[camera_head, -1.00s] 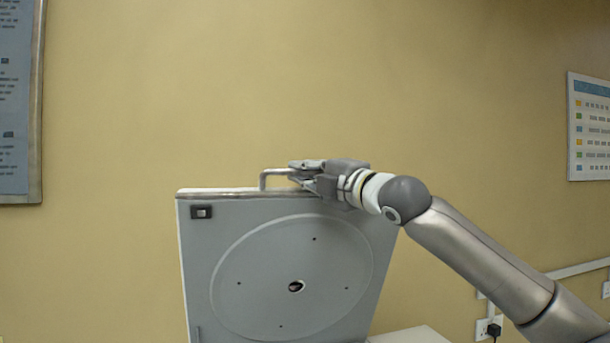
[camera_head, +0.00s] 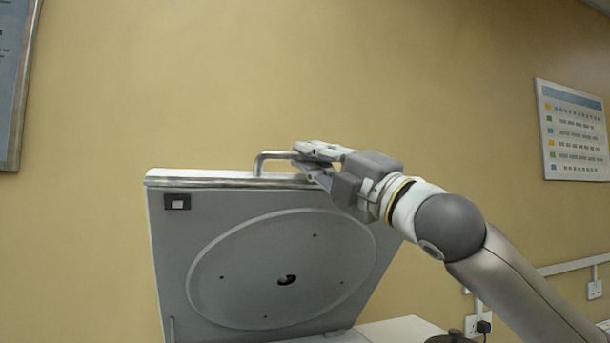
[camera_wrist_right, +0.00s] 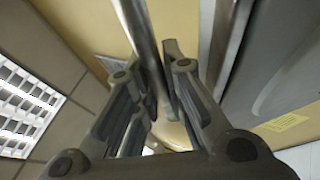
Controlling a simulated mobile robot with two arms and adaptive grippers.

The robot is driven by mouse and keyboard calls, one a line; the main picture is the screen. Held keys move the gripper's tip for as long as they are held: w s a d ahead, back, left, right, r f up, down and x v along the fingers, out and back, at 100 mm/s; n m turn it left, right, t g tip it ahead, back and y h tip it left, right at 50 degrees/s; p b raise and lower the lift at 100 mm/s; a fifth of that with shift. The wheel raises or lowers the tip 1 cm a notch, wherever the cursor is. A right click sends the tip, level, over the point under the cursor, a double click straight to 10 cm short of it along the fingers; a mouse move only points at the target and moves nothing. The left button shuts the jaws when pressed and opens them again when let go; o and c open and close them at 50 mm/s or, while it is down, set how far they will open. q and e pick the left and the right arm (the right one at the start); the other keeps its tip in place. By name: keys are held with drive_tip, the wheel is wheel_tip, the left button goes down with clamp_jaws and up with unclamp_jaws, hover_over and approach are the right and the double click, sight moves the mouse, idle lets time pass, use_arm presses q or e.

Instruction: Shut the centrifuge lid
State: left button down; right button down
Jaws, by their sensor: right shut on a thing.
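The centrifuge lid (camera_head: 185,250) stands raised in the head view, its grey inner face with a round plate toward me. A metal bar handle (camera_head: 262,158) sits on the lid's top edge. My right gripper (camera_head: 312,162) is shut on the right part of this handle. In the right wrist view the handle bar (camera_wrist_right: 143,40) runs between the fingers of the gripper (camera_wrist_right: 158,85), and the lid (camera_wrist_right: 262,70) lies to the right. The centrifuge body below the lid is mostly out of the picture. My left gripper is not in view.
A yellow wall stands behind the lid. A poster (camera_head: 573,130) hangs at the right and a framed board (camera_head: 12,80) at the left. A white surface (camera_head: 400,329) and a wall socket (camera_head: 478,322) show at the lower right. The space above the lid is clear.

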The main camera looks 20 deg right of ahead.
drive_tip(key=s+f+n+t+y+b, duration=0.1)
drive_tip(key=s+f+y+b, duration=0.1)
drive_tip(key=s+f+b, duration=0.9)
drive_tip(key=shift+f+n, duration=0.2)
drive_tip(key=shift+n, duration=0.1)
drive_tip(key=shift+s, duration=0.1)
drive_tip(key=c, duration=1.8)
unclamp_jaws()
drive_tip(key=shift+a, duration=0.1)
drive_tip(key=shift+o, duration=0.2)
drive_tip(key=v, duration=1.2)
